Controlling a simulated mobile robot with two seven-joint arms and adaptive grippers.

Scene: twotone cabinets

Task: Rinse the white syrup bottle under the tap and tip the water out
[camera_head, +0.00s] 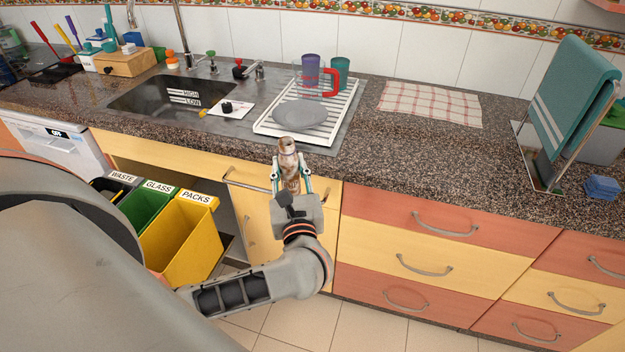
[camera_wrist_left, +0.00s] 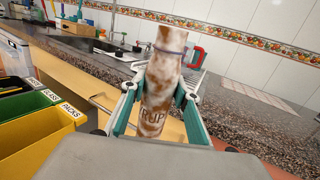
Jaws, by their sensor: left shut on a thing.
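The white syrup bottle (camera_head: 289,160) has brown smears over its sides and is upright in my left gripper (camera_head: 291,183), in front of the counter edge. It also shows large in the left wrist view (camera_wrist_left: 160,85), with part of its lettering visible between the green-padded fingers (camera_wrist_left: 157,107). My left gripper is shut on it. The sink basin (camera_head: 150,97) is behind and to the left, with the tap (camera_head: 186,40) rising at its back edge. The tap's top is cut off. My right gripper is not in view.
A white drying rack (camera_head: 318,125) with a grey plate, a clear jug and cups stands right of the sink. Open waste bins (camera_head: 188,235) are below left. A checked cloth (camera_head: 430,103) lies on the counter; a towel stand (camera_head: 570,110) is far right.

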